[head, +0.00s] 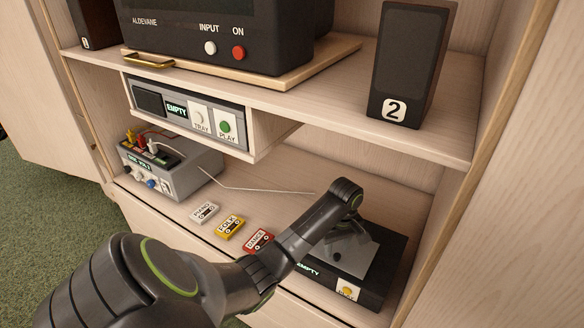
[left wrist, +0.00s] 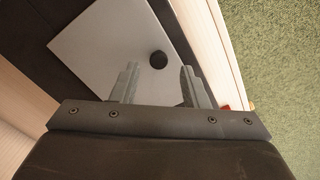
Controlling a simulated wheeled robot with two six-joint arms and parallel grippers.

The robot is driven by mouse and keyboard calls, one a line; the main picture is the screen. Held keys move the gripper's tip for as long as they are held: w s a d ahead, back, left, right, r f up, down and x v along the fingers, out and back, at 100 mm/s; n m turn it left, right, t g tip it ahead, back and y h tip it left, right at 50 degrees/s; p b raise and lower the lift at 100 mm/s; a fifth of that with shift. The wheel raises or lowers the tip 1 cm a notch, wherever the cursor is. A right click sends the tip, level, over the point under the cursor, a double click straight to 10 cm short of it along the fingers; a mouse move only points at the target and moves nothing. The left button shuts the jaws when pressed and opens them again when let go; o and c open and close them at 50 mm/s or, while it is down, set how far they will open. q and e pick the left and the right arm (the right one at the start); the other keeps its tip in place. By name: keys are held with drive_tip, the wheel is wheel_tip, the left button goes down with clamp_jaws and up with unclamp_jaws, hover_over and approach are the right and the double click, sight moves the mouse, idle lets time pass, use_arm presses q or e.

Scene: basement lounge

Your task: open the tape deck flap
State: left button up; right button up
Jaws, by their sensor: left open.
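The tape deck (head: 391,262) is a dark box on the lower shelf at the right, with an EMPTY display and a yellow button on its front. Its light grey flap (head: 357,262) lies on the top and looks flat and shut; my arm covers part of it. In the left wrist view the flap (left wrist: 112,45) carries a round black knob (left wrist: 158,60). My left gripper (left wrist: 158,82) is open above the flap, its two fingers apart with the knob between and just beyond their tips. Whether they touch the flap I cannot tell. My right gripper is not in view.
White, yellow and red cassettes (head: 230,226) lie left of the deck. A grey box with knobs and cables (head: 190,174) stands further left. A player unit (head: 190,117) hangs under the upper shelf (head: 335,121), close above. The cabinet's side wall (head: 480,210) is right of the deck.

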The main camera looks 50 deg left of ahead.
use_arm(q)
wheel_tip(320, 180, up, 16)
drive_tip(key=f+p, duration=0.1)
drive_tip(key=p, duration=0.8)
drive_tip(key=s+f+m, duration=0.2)
drive_tip(key=s+f, duration=0.3)
drive_tip(key=f, duration=0.4)
drive_tip(key=s+f+m+b, duration=0.1)
drive_tip(key=s+f+m, duration=0.1)
drive_tip(key=s+f, duration=0.3)
drive_tip(key=s+f+m+t, duration=0.1)
drive_tip(key=s+f+m, duration=0.2)
drive_tip(key=f, duration=0.9)
drive_tip(key=shift+s+a+f+y, duration=0.1)
drive_tip(key=shift+s+f+y, duration=0.1)
drive_tip(key=shift+s, duration=0.35)
drive_tip(key=shift+s+a+f+y, duration=0.1)
drive_tip(key=shift+s+f, duration=0.05)
drive_tip(key=shift+s, duration=0.35)
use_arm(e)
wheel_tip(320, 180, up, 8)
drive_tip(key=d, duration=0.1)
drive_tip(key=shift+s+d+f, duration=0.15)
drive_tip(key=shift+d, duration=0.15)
